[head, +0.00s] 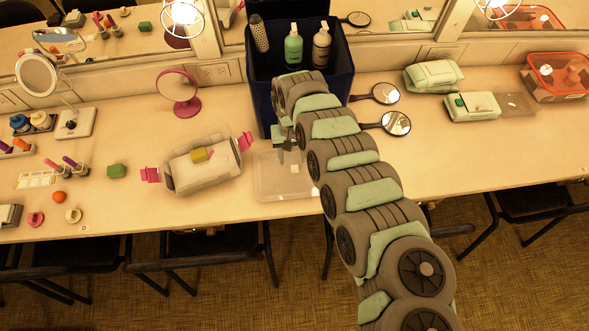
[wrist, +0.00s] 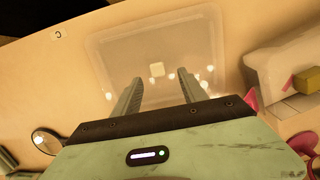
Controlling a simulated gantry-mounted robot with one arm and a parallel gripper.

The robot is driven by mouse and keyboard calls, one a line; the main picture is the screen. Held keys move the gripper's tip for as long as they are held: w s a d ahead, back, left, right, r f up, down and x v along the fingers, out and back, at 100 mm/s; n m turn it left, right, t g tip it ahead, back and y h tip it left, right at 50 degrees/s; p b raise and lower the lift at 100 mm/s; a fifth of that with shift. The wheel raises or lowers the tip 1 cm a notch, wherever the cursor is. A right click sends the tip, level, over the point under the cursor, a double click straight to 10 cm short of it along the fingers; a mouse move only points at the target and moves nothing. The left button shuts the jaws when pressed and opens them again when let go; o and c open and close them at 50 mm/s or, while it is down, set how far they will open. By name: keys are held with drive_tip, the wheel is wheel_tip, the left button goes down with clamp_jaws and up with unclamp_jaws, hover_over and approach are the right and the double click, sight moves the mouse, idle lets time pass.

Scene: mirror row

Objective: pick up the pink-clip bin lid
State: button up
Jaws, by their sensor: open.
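The pink-clip bin lid (head: 268,186) is a clear, flat, rounded rectangle lying on the counter, right of the pink-clip bin (head: 203,170). In the wrist view the lid (wrist: 120,48) lies beyond my fingertips, with a small pale square knob (wrist: 157,69) near its middle. My gripper (wrist: 160,77) is open and empty, its two fingers apart on either side of the knob's line. In the head view my gripper (head: 290,152) is over the lid's far part, and my arm hides the lid's right edge. Whether the fingers touch the lid I cannot tell.
The bin's pink clips (head: 150,175) stick out, and a yellow block (head: 200,154) is on it. A dark blue bin (head: 343,75) with bottles stands behind my gripper. Hand mirrors (head: 396,123) lie to the right. A pink mirror (head: 178,88) stands behind the pink-clip bin.

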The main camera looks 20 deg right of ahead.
sight(295, 168)
drive_tip(key=shift+s+d+f+p, duration=0.1)
drive_tip(key=shift+f+p, duration=0.05)
drive_tip(key=shift+f, duration=0.8)
drive_tip(key=shift+s+d+f+p, duration=0.1)
drive_tip(key=shift+s+f+p, duration=0.05)
drive_tip(key=shift+f, duration=0.75)
drive_tip(key=shift+s+d+f+p, duration=0.1)
drive_tip(key=shift+f+p, duration=0.05)
drive_tip(key=shift+f, duration=0.8)
drive_tip(key=shift+a, duration=0.1)
clamp_jaws()
